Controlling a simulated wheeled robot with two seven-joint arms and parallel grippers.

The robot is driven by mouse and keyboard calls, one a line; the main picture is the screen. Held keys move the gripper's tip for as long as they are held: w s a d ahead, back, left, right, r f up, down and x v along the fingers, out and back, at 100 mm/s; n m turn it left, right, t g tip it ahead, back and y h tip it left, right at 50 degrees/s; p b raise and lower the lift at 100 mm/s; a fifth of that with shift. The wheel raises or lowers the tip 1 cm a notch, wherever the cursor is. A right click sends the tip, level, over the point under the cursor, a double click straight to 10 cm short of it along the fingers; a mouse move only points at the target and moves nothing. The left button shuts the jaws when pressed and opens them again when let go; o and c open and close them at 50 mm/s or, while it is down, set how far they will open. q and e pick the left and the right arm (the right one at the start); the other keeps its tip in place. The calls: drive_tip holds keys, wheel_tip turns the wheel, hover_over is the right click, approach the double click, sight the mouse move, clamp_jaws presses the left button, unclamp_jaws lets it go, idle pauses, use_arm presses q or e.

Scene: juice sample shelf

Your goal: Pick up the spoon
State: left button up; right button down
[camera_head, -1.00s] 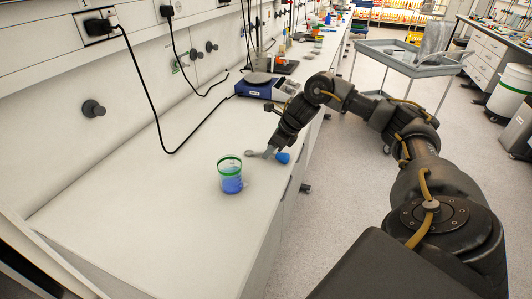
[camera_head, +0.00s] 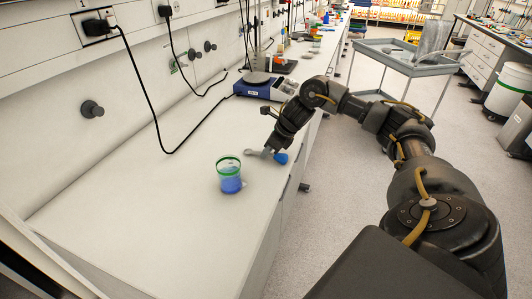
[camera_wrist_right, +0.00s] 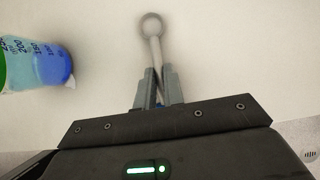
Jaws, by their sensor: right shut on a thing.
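The spoon (camera_head: 251,152) has a grey bowl and stem and a blue handle end (camera_head: 281,158). It is at the right front edge of the white bench, to the right of and behind a beaker. My right gripper (camera_head: 267,153) is shut on the spoon. In the right wrist view the spoon's round bowl and stem (camera_wrist_right: 153,32) stick out ahead from between the fingers of the right gripper (camera_wrist_right: 156,82). I cannot tell if the spoon is clear of the bench. My left gripper is not in view.
A beaker with a green rim and blue liquid (camera_head: 229,176) stands on the bench close to the spoon; it also shows in the right wrist view (camera_wrist_right: 36,64). A blue scale-like device (camera_head: 258,87) and black cables are farther back. The near bench top (camera_head: 160,225) is clear.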

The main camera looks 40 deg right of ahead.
drive_tip(key=shift+r, duration=0.45)
wheel_tip(320, 180, up, 3)
drive_tip(key=shift+f, duration=0.2)
drive_tip(key=s+a+r, duration=0.2)
drive_tip(key=s+r, duration=0.2)
drive_tip(key=s, duration=0.2)
drive_tip(key=s+a+r, duration=0.2)
drive_tip(key=s+r, duration=0.3)
drive_tip(key=s, duration=0.2)
drive_tip(key=shift+a+r, duration=0.25)
drive_tip(key=shift+a, duration=0.15)
